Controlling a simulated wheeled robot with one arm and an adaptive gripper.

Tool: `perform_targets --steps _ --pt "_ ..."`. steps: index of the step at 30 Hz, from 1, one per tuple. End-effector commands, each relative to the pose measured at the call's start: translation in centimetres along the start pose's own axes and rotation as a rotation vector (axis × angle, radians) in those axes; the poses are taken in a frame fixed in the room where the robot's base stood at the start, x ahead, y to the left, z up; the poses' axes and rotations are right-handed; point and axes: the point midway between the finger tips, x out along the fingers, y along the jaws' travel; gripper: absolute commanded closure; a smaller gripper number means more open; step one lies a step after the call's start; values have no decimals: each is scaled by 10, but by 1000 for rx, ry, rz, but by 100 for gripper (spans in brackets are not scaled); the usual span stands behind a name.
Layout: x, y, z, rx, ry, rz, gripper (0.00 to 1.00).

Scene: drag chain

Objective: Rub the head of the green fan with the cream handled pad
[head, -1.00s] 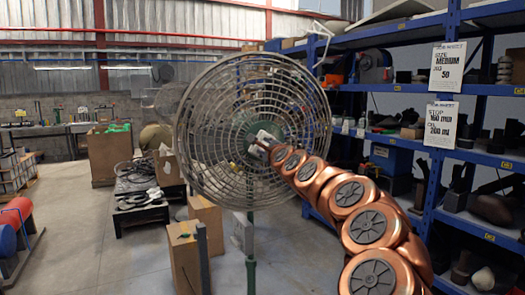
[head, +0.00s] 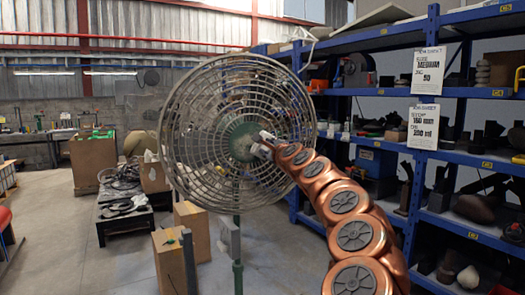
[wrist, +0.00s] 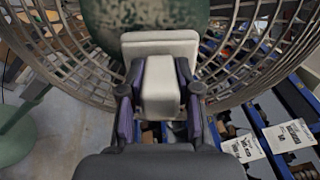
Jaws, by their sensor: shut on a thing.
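The green fan's round wire cage (head: 205,165) stands in the middle of the head view on a green pole (head: 238,250). Its green head (head: 240,140) shows at the cage's centre and fills the top of the wrist view (wrist: 150,20). My gripper (wrist: 160,88) is shut on the cream block handle (wrist: 160,85) of the pad (wrist: 160,42). The pad's flat plate is at the green head, overlapping its lower edge in the wrist view; I cannot tell if they touch. In the head view my gripper (head: 265,142) is in front of the cage centre.
Blue shelving (head: 415,190) with paper signs and dark parts runs along the right. Cardboard boxes (head: 170,262) and a low black table (head: 125,205) stand to the left of the fan pole. The floor at the left is open.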

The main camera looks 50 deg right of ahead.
Motion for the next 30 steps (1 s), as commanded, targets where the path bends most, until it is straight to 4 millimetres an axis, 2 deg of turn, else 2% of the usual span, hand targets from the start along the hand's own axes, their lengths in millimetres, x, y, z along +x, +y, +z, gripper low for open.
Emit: perform_targets --steps 11,23,30 --pt "-1 -10 -15 -2 -1 0 95" --pt "2 -28 -4 -2 -1 0 95" --pt "2 -26 2 -2 -3 2 95"
